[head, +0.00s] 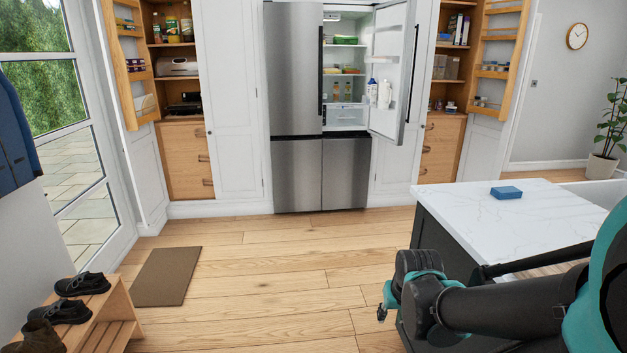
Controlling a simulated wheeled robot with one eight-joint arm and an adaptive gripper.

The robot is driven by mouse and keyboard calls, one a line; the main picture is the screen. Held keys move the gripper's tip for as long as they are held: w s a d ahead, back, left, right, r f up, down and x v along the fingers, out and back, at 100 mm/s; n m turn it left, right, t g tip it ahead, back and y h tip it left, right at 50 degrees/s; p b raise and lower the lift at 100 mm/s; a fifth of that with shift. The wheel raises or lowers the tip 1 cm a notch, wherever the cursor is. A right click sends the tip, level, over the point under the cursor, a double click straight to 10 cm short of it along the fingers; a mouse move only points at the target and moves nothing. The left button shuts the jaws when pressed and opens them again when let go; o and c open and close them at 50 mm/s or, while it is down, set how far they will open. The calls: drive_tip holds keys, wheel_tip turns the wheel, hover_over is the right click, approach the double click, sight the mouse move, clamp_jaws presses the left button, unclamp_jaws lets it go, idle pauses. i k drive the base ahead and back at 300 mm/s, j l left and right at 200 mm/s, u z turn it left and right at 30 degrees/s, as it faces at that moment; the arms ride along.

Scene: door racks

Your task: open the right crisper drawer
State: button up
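The fridge (296,75) stands against the far wall. Its upper right door (393,65) is swung open, and its upper left door is shut. A clear crisper drawer (346,118) sits at the bottom of the open compartment and looks pushed in. Anything behind the shut left door is hidden. My arm is folded at the lower right, far from the fridge. What looks like the tip of my gripper (382,313) shows low beside the island. It is too small and turned away to tell whether its fingers are open.
A white-topped island (520,208) with a blue sponge (506,192) stands at the right. A shoe rack (95,318) and a brown mat (167,276) lie at the left. Open pantry cabinets flank the fridge. The wooden floor between me and the fridge is clear.

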sight(341, 111)
drive_tip(key=i+u, duration=0.15)
drive_tip(key=i, duration=1.7)
